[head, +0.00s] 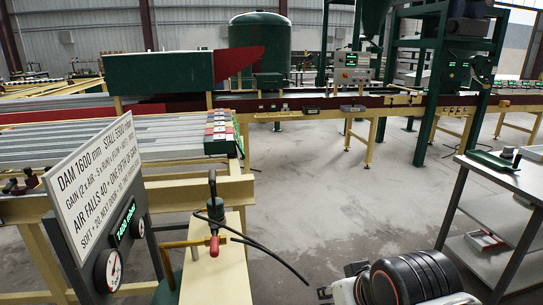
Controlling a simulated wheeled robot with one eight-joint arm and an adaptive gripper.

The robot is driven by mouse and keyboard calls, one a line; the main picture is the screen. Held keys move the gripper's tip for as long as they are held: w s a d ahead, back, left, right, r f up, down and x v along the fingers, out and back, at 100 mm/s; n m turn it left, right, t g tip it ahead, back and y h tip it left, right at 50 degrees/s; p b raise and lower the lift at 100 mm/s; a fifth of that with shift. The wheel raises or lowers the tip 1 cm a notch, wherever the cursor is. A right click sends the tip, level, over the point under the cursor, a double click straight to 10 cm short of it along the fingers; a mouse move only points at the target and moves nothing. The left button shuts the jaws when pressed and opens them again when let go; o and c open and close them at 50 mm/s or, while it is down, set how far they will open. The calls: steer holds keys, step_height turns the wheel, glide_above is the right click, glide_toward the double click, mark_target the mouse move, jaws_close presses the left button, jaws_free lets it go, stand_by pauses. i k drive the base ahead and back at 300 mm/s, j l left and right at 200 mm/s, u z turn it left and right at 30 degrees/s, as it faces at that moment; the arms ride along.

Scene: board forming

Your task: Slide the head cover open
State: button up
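A long dark green box-like housing (158,74) stands over the line at the upper left in the head view. A red slanted panel (236,62) joins its right end. No part is labelled as the head cover, so I cannot tell which piece it is or whether it is open. Part of my arm, white with black ribbed rings, shows at the bottom right, well apart from the housing. I cannot make out gripper fingers in this view.
A sign with dials (100,190) stands at the lower left. Beside it, a cream stand (215,278) carries a red-tipped lever (213,245) and black hoses. A grey cart (500,190) stands at right. The central concrete floor (340,190) is clear.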

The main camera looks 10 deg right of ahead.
mark_target(270, 80)
steer(key=i+l+z, duration=0.35)
steer(key=i, duration=0.15)
steer(key=i+l+z, duration=0.25)
steer(key=i+z, duration=0.5)
steer(key=i, duration=2.8)
steer(key=i+l+u, duration=0.15)
steer(key=i, duration=0.35)
steer(key=i+l+u, duration=0.15)
steer(key=i, duration=0.35)
steer(key=i+l+u, duration=0.15)
steer(key=i, duration=0.35)
steer(key=i+l+u, duration=0.15)
steer(key=i, duration=0.35)
steer(key=i+j+u, duration=0.2)
steer(key=j, duration=0.25)
steer(key=j+u, duration=0.2)
steer(key=j, duration=0.25)
steer(key=i+j+u, duration=0.2)
steer(key=j, duration=0.25)
steer(key=i+j+u, duration=0.2)
steer(key=j, duration=0.2)
steer(key=i+j+u, duration=0.2)
steer(key=j, duration=0.2)
steer(key=k, duration=0.1)
